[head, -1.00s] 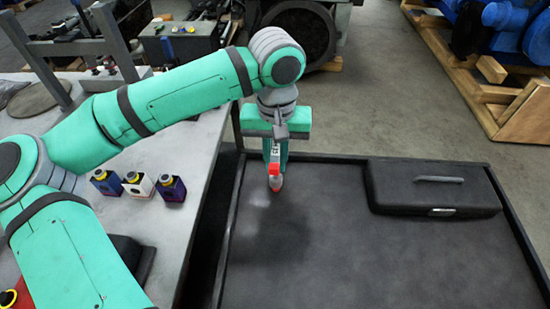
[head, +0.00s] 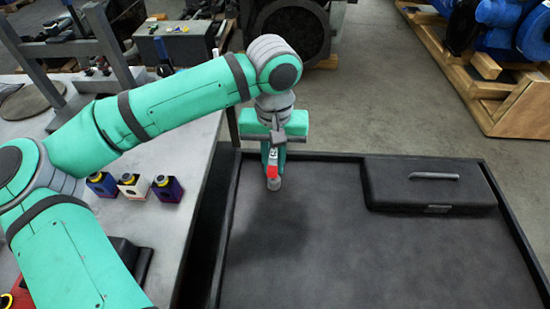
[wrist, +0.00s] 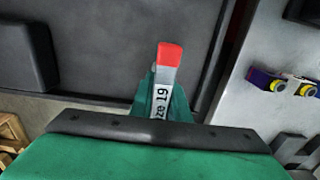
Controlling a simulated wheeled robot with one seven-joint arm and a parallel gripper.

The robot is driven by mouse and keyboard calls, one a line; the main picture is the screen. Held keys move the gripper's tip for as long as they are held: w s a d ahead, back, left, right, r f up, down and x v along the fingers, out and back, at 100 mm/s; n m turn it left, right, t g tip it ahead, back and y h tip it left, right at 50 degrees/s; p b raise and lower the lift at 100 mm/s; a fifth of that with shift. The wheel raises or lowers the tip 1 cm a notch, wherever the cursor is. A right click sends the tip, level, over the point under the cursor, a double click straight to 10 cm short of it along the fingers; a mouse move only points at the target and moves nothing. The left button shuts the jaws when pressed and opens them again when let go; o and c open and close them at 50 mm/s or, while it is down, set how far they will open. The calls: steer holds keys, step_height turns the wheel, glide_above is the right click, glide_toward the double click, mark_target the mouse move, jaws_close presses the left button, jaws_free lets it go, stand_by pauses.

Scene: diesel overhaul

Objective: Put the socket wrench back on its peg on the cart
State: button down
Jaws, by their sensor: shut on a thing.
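My gripper (head: 274,160) is shut on the socket wrench (head: 272,171), a grey tool with a red end. My gripper holds it above the far left part of the cart's dark top (head: 310,245). In the wrist view the wrench (wrist: 168,60) points away from the jaws, with its red tip outermost and a white label reading "ze 19" on its side. The jaws hide part of the wrench. I cannot make out a peg on the cart in either view.
A black toolbox (head: 430,190) with a grey handle stands at the cart's far right. The middle of the cart top is clear.

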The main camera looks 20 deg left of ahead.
mark_target(274, 151)
steer(key=shift+s+a+f, duration=0.1)
steer(key=shift+a+f, duration=0.1)
steer(key=shift+f, duration=0.25)
steer(key=c, duration=1)
jaws_free()
steer(key=shift+d, duration=0.1)
steer(key=shift+c, duration=0.2)
steer(key=shift+r, duration=2.5)
step_height(274, 151, up, 2)
steer(key=shift+r, duration=1)
